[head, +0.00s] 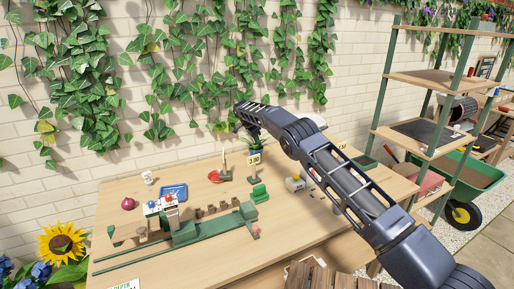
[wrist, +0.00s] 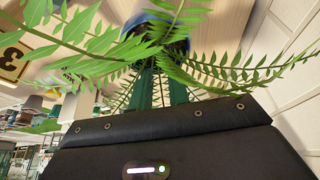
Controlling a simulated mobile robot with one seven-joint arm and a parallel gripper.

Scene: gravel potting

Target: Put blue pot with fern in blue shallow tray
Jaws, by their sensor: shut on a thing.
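The blue pot with a fern (head: 256,152) is at the back of the wooden table in the head view, partly hidden by my arm. In the wrist view fern fronds (wrist: 205,65) spread around my fingers, and a bit of the blue pot (wrist: 140,22) shows behind them. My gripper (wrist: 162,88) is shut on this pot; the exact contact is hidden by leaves. I cannot tell whether the pot touches the table. The blue shallow tray (head: 183,191) lies flat on the table, left of the pot and apart from it.
A green toy-like rail assembly (head: 200,230) with small brown pots stands in front of the tray. A red onion (head: 128,204) is at the left. A shelf rack (head: 433,77) is at the right. Ivy hangs on the wall behind.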

